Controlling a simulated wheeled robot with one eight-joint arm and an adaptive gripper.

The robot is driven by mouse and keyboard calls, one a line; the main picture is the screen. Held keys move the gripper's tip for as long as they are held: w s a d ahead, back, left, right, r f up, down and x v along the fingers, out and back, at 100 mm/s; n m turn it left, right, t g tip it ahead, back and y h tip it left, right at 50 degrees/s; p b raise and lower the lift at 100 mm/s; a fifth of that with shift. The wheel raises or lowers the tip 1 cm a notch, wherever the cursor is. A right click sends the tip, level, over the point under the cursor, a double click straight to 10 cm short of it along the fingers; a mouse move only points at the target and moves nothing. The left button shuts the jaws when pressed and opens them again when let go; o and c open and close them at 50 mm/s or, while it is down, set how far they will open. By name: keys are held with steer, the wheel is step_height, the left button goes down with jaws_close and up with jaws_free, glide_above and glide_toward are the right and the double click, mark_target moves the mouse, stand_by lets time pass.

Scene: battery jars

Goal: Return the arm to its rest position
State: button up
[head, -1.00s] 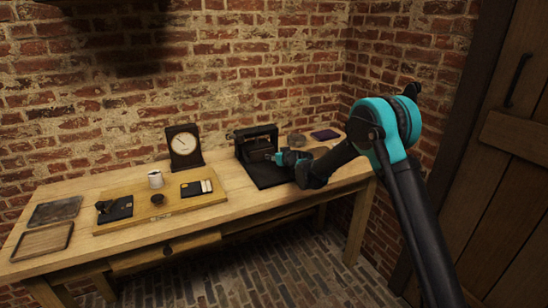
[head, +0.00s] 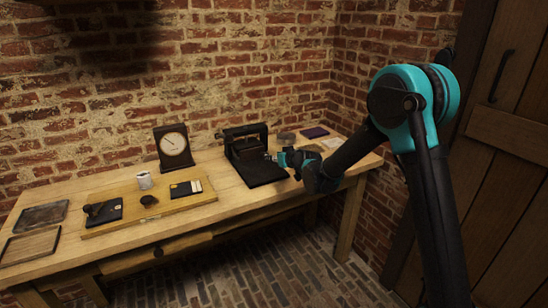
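My gripper (head: 272,157) is at the end of my black and teal arm, over the right part of the wooden table. It points left toward the black press-like device (head: 245,142) and its dark base mat (head: 262,174). The fingers are small and dark against the device, so I cannot tell whether they are open or shut, or hold anything. My arm reaches in from the lower right, with its large teal joint at the right of the view.
The wooden table (head: 222,200) stands against brick walls. A wooden door (head: 510,150) is at right.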

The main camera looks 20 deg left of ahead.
steer(key=s+d+m+g+h, duration=0.1)
steer(key=s+d+m+h, duration=0.2)
steer(key=d, duration=1.4)
steer(key=s+d+m+h, duration=0.1)
steer(key=s+d+h, duration=0.3)
steer(key=d, duration=1.3)
steer(key=s+d+f+m+g+h, duration=0.1)
steer(key=s+d+f+m, duration=0.2)
steer(key=s+d, duration=0.8)
steer(key=s+d+f+m+g+h, duration=0.2)
steer(key=s+d+f, duration=0.2)
steer(key=s+d, duration=0.7)
steer(key=s, duration=0.3)
steer(key=shift+s+f+m+g, duration=0.15)
steer(key=shift+f+m+g, duration=0.15)
steer(key=shift+m, duration=0.1)
